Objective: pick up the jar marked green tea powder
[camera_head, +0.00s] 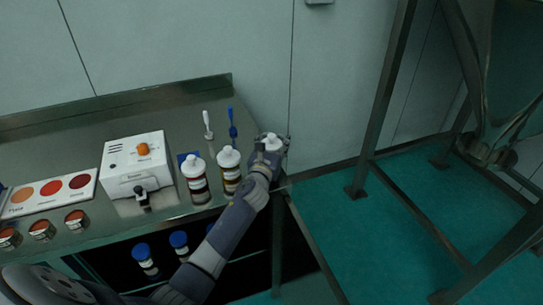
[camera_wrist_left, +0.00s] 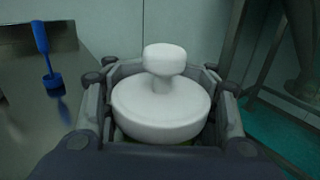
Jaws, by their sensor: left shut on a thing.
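My left gripper (camera_head: 270,152) is at the right end of the steel table and is shut on a jar with a white knobbed lid (camera_head: 272,141). In the left wrist view the white lid (camera_wrist_left: 161,104) fills the space between the fingers of the gripper (camera_wrist_left: 160,110), with a thin green-yellow strip below it. The jar's body and its label are hidden by the gripper. I cannot tell whether the jar still touches the table. My right gripper is not in view.
Two white-lidded jars, one with a dark red band (camera_head: 196,181) and one with a yellow band (camera_head: 229,170), stand left of the gripper. A white brush (camera_head: 208,125) and a blue brush (camera_head: 232,125) stand behind. A white device (camera_head: 137,166) is further left. A metal frame (camera_head: 385,95) stands right.

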